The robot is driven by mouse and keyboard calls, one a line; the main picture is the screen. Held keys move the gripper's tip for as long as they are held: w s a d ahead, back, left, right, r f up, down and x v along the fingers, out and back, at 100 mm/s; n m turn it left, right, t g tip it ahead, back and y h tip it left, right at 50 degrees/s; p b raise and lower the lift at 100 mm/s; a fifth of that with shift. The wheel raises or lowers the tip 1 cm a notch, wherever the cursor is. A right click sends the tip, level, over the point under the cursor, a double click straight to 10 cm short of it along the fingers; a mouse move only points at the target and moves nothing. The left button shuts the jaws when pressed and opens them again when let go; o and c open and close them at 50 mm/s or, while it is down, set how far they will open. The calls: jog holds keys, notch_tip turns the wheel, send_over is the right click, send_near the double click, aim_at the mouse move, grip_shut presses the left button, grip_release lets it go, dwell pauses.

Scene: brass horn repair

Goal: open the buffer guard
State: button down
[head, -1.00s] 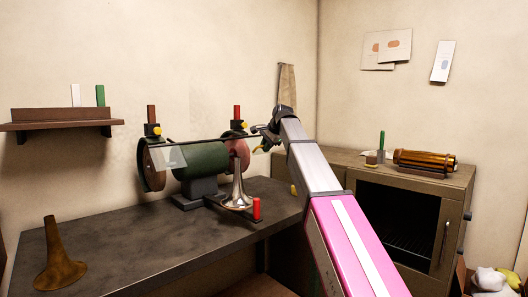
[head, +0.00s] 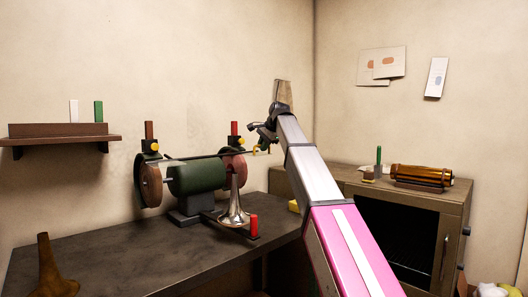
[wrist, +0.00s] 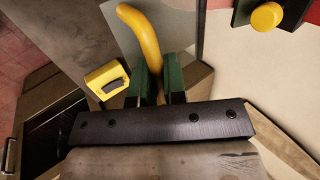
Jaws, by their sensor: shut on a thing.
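The buffer has a green motor body (head: 197,177) on the bench, with a left wheel (head: 149,184) and a reddish right wheel (head: 233,170). A dark bar (head: 205,156) runs across its front. The guard's clear pane shows in the wrist view (wrist: 180,28); I cannot make it out clearly in the head view. My gripper (head: 260,141) is at the bar's right end. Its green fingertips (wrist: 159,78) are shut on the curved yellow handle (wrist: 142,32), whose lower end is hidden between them.
A silver bell (head: 234,210) and a red-topped post (head: 254,226) stand in front of the right wheel. A yellow block (wrist: 107,80) lies on the bench near the right. A brass horn (head: 47,265) is at front left. A brown cabinet (head: 452,200) stands right.

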jog(key=shift+w+a+r+g+h, duration=0.3)
jog(key=shift+r+g+h, duration=0.1)
jog(key=shift+r, duration=0.15)
jog(key=c, duration=1.2)
grip_release()
jog(key=v, duration=1)
jog(key=shift+r, duration=0.4)
